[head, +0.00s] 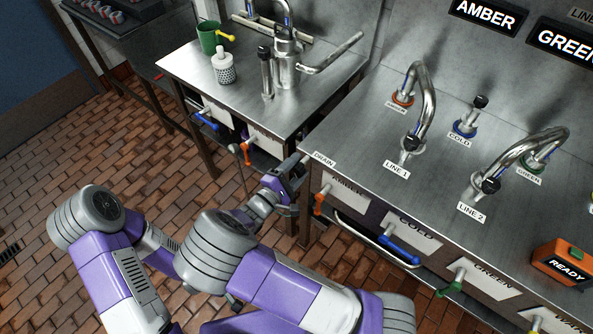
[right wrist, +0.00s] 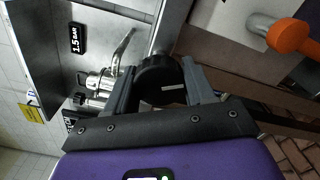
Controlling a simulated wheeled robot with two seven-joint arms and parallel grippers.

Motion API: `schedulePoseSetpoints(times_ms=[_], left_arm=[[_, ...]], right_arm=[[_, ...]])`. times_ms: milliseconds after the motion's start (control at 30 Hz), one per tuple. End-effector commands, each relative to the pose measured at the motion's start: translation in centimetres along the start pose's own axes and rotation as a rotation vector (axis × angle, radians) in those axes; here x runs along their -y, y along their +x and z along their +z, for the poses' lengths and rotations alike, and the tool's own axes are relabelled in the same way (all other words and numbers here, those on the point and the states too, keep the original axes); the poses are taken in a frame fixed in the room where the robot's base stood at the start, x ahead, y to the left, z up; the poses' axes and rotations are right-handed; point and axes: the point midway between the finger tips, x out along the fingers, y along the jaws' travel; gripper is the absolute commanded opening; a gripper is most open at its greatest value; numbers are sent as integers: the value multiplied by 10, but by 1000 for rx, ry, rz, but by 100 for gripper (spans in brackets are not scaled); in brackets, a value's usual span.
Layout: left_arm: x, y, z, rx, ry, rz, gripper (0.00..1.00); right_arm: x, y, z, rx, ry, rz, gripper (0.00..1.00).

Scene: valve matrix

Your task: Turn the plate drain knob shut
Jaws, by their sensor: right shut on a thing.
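The plate drain knob (right wrist: 156,76) is a round black knob with a white line on its face, in the right wrist view. It sits between the two grey fingers of my right gripper (head: 290,178), which is shut on it. In the head view the gripper is at the left edge of the steel counter, just below the DRAIN label (head: 324,159), and mostly hides the knob there. I cannot tell from the white line how far the knob is turned. My left gripper is not in view.
An orange-handled valve (head: 319,203) is close to the right of the gripper, with blue (head: 398,250) and green (head: 451,283) handles beyond it along the counter front. A second steel table (head: 200,70) with a green mug (head: 209,38) stands behind.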

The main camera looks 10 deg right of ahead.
Motion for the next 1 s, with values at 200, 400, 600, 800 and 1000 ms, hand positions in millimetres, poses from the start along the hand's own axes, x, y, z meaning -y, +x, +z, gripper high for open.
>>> schedulePoseSetpoints(times_ms=[200, 400, 600, 800, 1000], left_arm=[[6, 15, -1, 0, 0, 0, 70], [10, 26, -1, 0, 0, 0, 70], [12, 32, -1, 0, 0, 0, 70], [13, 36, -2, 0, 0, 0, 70], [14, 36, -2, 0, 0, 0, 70]], right_arm=[[2, -1, -2, -3, 193, -3, 23], [1, -1, -2, -3, 337, -3, 23], [0, -1, -1, -3, 436, -2, 23], [-1, -1, -1, -4, 485, -1, 23], [-2, -1, -1, -4, 501, -1, 23]])
